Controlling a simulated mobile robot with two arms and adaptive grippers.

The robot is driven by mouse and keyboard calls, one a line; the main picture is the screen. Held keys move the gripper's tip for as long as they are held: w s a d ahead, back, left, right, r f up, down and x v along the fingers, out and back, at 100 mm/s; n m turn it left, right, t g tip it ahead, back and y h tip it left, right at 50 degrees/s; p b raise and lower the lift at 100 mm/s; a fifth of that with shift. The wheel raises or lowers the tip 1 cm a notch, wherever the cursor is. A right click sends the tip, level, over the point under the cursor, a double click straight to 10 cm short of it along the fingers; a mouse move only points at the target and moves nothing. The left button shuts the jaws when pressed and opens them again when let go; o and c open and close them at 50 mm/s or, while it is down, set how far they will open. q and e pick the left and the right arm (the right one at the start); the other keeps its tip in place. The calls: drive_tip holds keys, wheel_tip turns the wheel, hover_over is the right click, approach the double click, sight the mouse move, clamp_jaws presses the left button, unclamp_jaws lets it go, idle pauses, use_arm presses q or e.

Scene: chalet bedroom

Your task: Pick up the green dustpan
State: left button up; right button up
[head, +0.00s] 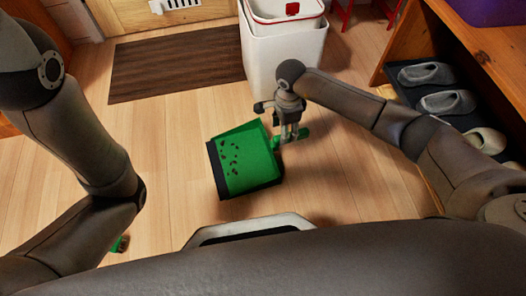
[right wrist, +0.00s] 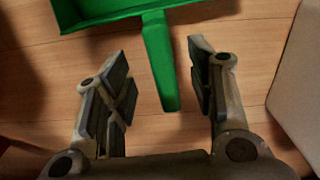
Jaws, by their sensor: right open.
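The green dustpan (head: 247,160) lies on the wooden floor in the head view, with dark specks on its pan and a dark front edge at left. Its short green handle (right wrist: 160,62) points toward my right gripper. My right gripper (head: 290,137) is above the handle. In the right wrist view, the right gripper (right wrist: 164,90) is open, with the handle between its two fingers and clear space on both sides. The left arm shows at the left of the head view, but its gripper is out of sight.
A white bin (head: 283,50) stands just behind the dustpan. A dark mat (head: 175,65) lies at the back left. A wooden shelf (head: 440,45) with grey shoes (head: 447,102) is at right. A small green object (head: 120,244) shows partly behind my left arm.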

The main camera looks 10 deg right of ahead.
wheel_tip(320, 180, down, 5)
drive_tip(key=b, duration=0.4)
drive_tip(key=shift+a, duration=0.1)
drive_tip(key=shift+r, duration=0.1)
clamp_jaws()
